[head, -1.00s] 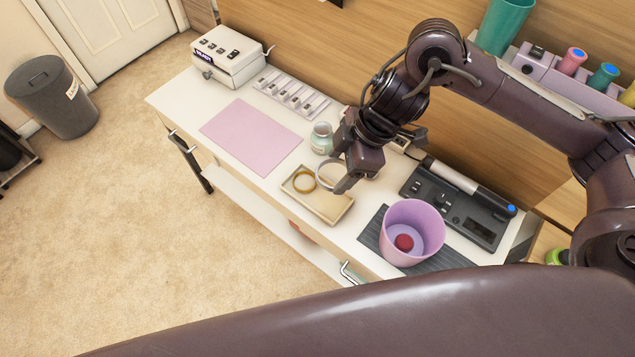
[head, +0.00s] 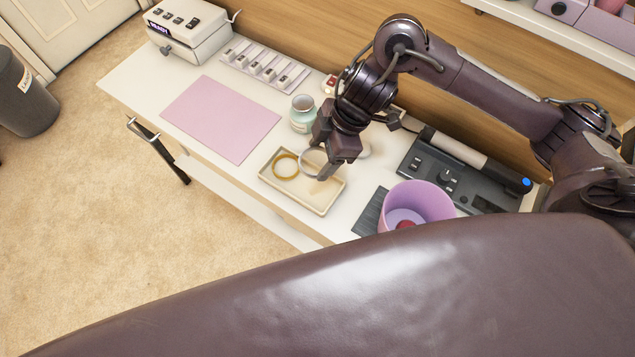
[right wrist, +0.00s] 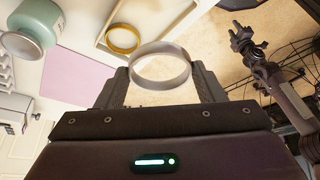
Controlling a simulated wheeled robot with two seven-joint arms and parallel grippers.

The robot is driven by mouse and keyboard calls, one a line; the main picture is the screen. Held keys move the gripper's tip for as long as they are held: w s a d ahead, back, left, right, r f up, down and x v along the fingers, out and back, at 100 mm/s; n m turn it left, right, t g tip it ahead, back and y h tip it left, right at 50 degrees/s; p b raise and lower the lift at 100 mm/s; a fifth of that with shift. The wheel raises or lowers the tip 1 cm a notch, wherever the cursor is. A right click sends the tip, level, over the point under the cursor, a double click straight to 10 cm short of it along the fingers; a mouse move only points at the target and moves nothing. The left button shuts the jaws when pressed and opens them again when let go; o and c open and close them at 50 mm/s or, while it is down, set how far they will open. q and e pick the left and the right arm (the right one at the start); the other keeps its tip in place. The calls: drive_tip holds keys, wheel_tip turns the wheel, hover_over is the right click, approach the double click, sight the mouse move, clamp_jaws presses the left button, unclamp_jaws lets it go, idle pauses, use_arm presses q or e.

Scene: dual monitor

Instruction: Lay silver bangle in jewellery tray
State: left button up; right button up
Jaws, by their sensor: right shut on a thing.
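The silver bangle (head: 312,161) is a pale ring held in my right gripper (head: 325,172). It also shows upright between the two fingers in the right wrist view (right wrist: 160,84). In the head view it overlaps the back right part of the beige jewellery tray (head: 325,208); it looks held above the tray, but the height is hard to judge. The tray shows at the top of the right wrist view (right wrist: 101,25). A gold bangle (head: 286,166) lies in its left part. My left gripper (right wrist: 240,35) appears only in the right wrist view, and its jaws are unclear.
A pale green jar (head: 302,114) stands behind the tray, close to my right gripper. A pink mat (head: 220,118) lies left. A purple cup (head: 420,202) and a dark device (head: 445,180) stand right. The tray's right part looks clear.

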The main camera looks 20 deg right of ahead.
drive_tip(key=b, duration=0.3)
hover_over(315, 191)
drive_tip(key=d, duration=0.1)
drive_tip(key=f, duration=1)
drive_tip(key=shift+s+d, duration=0.1)
drive_tip(key=shift+d, duration=0.1)
drive_tip(key=shift+f, duration=1.8)
drive_tip(key=shift+f+b, duration=0.15)
drive_tip(key=shift+b, duration=0.15)
drive_tip(key=o, duration=0.7)
drive_tip(key=shift+r, duration=0.25)
drive_tip(key=p+v, duration=0.2)
drive_tip(key=v, duration=0.9)
drive_tip(key=shift+d+r+p, duration=0.25)
drive_tip(key=shift+r+p, duration=0.1)
drive_tip(key=shift+p, duration=0.05)
